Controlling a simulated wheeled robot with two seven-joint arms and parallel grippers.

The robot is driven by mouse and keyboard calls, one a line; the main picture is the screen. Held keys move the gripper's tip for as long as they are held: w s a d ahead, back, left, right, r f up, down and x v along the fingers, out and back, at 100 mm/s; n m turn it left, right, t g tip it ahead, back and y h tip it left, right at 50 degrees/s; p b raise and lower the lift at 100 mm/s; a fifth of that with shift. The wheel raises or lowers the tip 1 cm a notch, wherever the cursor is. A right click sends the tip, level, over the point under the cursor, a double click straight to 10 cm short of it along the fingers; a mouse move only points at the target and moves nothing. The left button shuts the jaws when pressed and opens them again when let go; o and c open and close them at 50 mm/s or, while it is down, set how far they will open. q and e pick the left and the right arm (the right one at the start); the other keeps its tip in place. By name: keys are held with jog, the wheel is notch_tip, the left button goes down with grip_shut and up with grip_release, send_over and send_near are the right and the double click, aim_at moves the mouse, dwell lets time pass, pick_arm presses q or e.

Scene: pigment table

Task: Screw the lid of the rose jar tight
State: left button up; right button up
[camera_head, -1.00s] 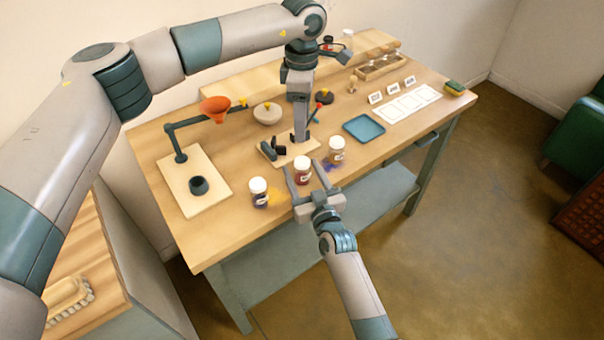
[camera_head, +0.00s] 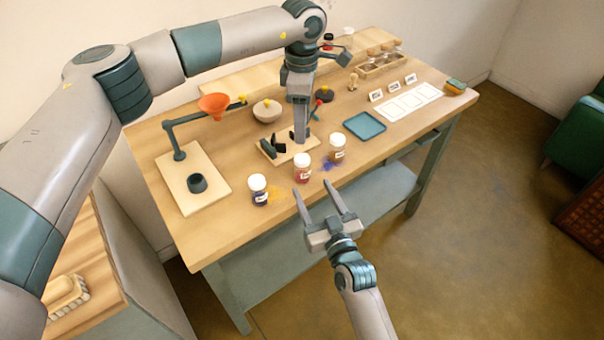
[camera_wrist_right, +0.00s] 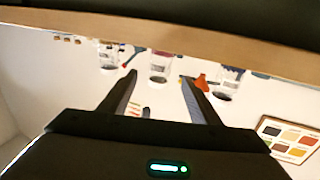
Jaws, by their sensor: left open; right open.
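The rose jar (camera_head: 302,174), with reddish contents and a white lid (camera_head: 303,158), stands upright in the middle of a row of three jars near the table's front edge. It also shows upside down in the right wrist view (camera_wrist_right: 160,66). My right gripper (camera_head: 313,187) is open and empty in front of the jar, apart from it, its fingers pointing toward the row. My left gripper (camera_head: 300,136) hangs pointing down behind the rose jar, over a small wooden stand; it is open, and its fingertips are hard to make out. How tight the lid sits cannot be seen.
A dark blue jar (camera_head: 259,195) stands to the left and a brownish jar (camera_head: 337,150) to the right, near yellow and blue powder spills. A funnel stand (camera_head: 214,103) is at left. A blue tray (camera_head: 364,127) lies at right. The front right tabletop is fairly clear.

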jog(key=b+v, duration=0.1)
jog(key=v, duration=0.7)
jog(key=shift+s+b, duration=0.3)
jog(key=shift+s+d, duration=0.1)
jog(key=shift+d, duration=0.05)
